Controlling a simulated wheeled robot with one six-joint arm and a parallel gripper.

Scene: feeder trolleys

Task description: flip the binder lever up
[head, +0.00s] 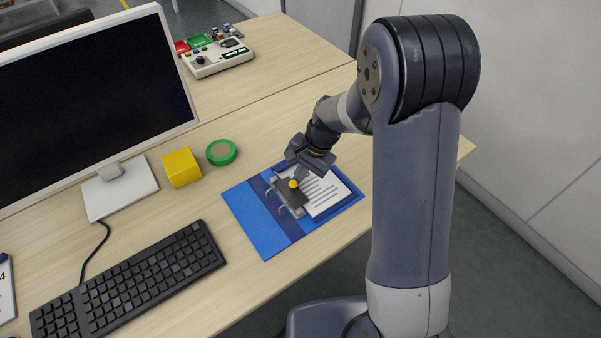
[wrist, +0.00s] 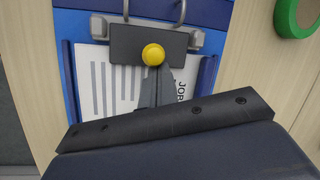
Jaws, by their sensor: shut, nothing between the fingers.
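A blue binder (head: 266,227) lies open on the desk with a printed sheet (head: 324,194) in it; the sheet also shows in the wrist view (wrist: 107,90). The binder's lever mechanism is a dark plate (wrist: 127,45) with metal rings (wrist: 182,12) beyond it. A yellow knob (wrist: 153,55) sits on the plate and shows in the head view (head: 293,184). My gripper (head: 299,180) is shut and empty, with its fingertips (wrist: 154,84) right by the knob on the sheet side. I cannot tell if they touch it. The gripper body hides the lower part of the sheet.
A green tape roll (head: 221,153) and a yellow block (head: 181,168) stand left of the binder. A keyboard (head: 130,281) and a monitor (head: 95,80) are farther left. A control box (head: 217,58) sits at the back. The desk's right edge is close to the binder.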

